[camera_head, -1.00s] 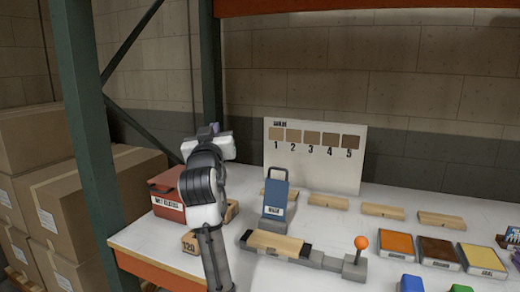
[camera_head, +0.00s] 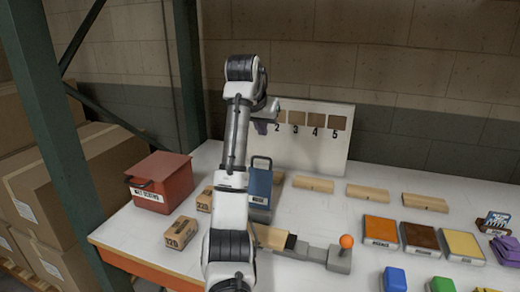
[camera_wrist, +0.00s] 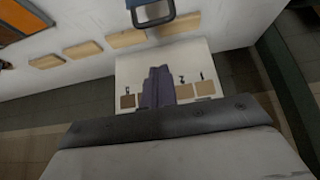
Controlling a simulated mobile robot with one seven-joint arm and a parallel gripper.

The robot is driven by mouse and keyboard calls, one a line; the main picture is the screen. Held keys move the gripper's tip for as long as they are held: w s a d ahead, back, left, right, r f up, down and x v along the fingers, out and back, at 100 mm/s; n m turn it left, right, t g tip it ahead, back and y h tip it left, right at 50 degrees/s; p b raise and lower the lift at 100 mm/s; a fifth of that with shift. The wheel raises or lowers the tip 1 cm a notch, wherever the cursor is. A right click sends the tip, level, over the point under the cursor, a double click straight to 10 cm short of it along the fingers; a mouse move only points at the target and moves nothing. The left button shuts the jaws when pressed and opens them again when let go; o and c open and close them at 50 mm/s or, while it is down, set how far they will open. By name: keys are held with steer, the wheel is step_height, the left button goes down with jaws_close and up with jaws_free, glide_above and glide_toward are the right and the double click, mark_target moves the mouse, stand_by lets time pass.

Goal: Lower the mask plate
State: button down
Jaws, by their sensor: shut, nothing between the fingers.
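The mask plate, a blue panel (camera_head: 260,188) with a dark loop handle on top and a white label, stands raised behind the wooden strip (camera_head: 271,237) in the grey fixture. My arm hides its left part. In the wrist view a loop handle, likely the plate's, shows at the top edge (camera_wrist: 151,15). My gripper (camera_head: 262,127) is shut and empty, up in front of the sample board and above the plate's handle, apart from it. Its purple fingers also show in the wrist view (camera_wrist: 159,88). The fixture has a lever with an orange ball (camera_head: 346,241).
A red box (camera_head: 163,182) and small cardboard blocks (camera_head: 180,232) stand at left. The numbered sample board (camera_head: 318,150) stands at the back. Wooden blocks (camera_head: 368,194) lie before it. Coloured pads (camera_head: 421,238) lie at right. A green rack post (camera_head: 60,150) rises at left.

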steer(key=p+x, duration=0.4)
steer(key=x, duration=0.6)
steer(key=shift+s+a+r+p, duration=0.1)
steer(key=shift+s+a+p, duration=0.2)
steer(key=shift+s, duration=0.6)
steer(key=shift+s+a+r+p, duration=0.1)
steer(key=shift+s+a+p, duration=0.2)
steer(key=shift+s, duration=0.65)
steer(key=shift+f+b, duration=0.1)
steer(key=shift+b, duration=0.2)
